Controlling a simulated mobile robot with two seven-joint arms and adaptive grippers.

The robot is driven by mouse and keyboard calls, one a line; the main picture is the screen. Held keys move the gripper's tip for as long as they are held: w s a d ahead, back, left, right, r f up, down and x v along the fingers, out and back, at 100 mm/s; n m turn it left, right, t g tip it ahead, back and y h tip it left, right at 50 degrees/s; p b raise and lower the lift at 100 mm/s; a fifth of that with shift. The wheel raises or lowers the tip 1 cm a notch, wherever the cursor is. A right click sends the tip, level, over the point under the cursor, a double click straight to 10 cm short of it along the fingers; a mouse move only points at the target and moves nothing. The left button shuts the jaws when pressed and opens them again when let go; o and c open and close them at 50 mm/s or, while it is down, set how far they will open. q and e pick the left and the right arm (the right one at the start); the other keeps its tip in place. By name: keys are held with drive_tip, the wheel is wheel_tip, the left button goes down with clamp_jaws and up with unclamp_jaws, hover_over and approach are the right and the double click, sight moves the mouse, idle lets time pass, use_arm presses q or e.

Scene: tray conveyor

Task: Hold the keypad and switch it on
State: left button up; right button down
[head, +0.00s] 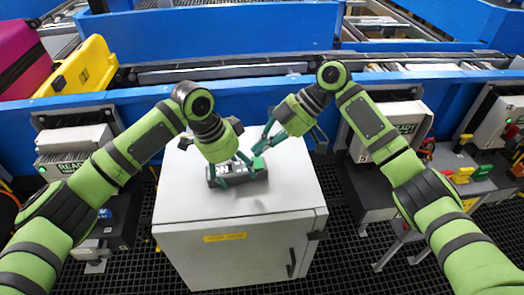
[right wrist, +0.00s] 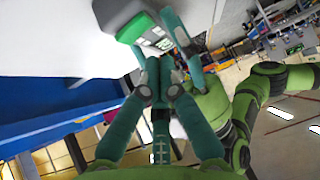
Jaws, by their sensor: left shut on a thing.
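The keypad (head: 262,176) is a dark grey hand-held device with a green part at its right end. It is at the top of a white cabinet; I cannot tell whether it touches it. My left gripper (head: 234,167) is shut on the keypad, its teal fingers across the body. My right gripper (head: 260,149) is just above the green end, its fingertips close together with nothing seen between them. In the right wrist view, the keypad (right wrist: 128,14) shows a green button and small keys beyond my right fingertips (right wrist: 158,66). Contact with the button cannot be made out.
The white cabinet (head: 180,200) has free top surface around the keypad. Behind it runs a blue conveyor (head: 240,95). A yellow case (head: 88,68) and a magenta suitcase (head: 20,55) lie at the left. Printer-like boxes (head: 75,140) flank the cabinet.

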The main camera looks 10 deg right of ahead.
use_arm(q)
drive_tip(key=shift+f, duration=0.1)
use_arm(e)
wheel_tip(320, 180, up, 2)
drive_tip(key=shift+s+r, duration=0.1)
drive_tip(key=shift+r, duration=0.05)
drive_tip(key=s+v, duration=0.1)
drive_tip(key=v, duration=0.8)
drive_tip(key=shift+d, duration=0.4)
drive_tip(key=shift+r, duration=0.1)
use_arm(q)
drive_tip(key=o, duration=1.4)
use_arm(e)
drive_tip(key=shift+w, duration=0.1)
